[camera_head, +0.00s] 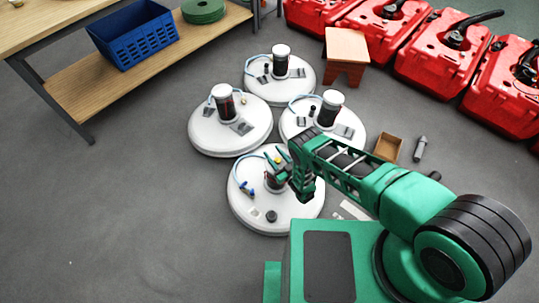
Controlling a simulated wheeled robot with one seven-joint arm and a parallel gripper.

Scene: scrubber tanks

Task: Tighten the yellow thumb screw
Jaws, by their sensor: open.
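The nearest white round scrubber tank (240,215) stands on the floor in front of me. Another yellow spot (277,160) shows near the back of the lid. My gripper (280,180) is open over the middle of this lid, beside the dark central part. My wrist hides much of the lid's right side. I cannot tell whether the fingers touch anything.
Three more white tanks stand close behind: left (205,137), right (350,140) and back (290,90). A brown box (388,147) and a grey cylinder (420,148) lie right. Red machines (432,60) line the back right. A workbench (75,98) stands left. The left floor is clear.

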